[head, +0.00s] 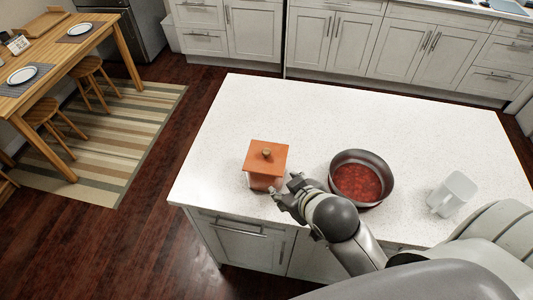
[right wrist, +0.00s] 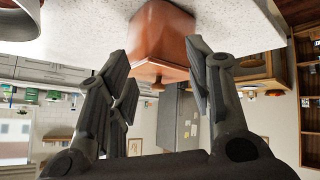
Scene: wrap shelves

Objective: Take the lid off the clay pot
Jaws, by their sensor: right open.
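The orange-brown clay pot (head: 262,182) stands upright on the white island counter near its front edge. Its square lid (head: 266,157) sits on top with a small round knob (head: 266,153). My right gripper (head: 287,191) is open and empty, just right of the pot in the head view, low beside its body. In the upside-down right wrist view, the clay pot (right wrist: 163,30) shows ahead between the spread fingers of my right gripper (right wrist: 157,62), with the knob (right wrist: 158,86) pointing down the picture. I cannot tell whether any finger touches the pot. My left gripper is not in view.
A dark pan (head: 361,155) with red contents stands right of the pot, close to my right arm. The counter (head: 300,105) behind the pot is clear. A wooden dining table (head: 60,62) is at the far left.

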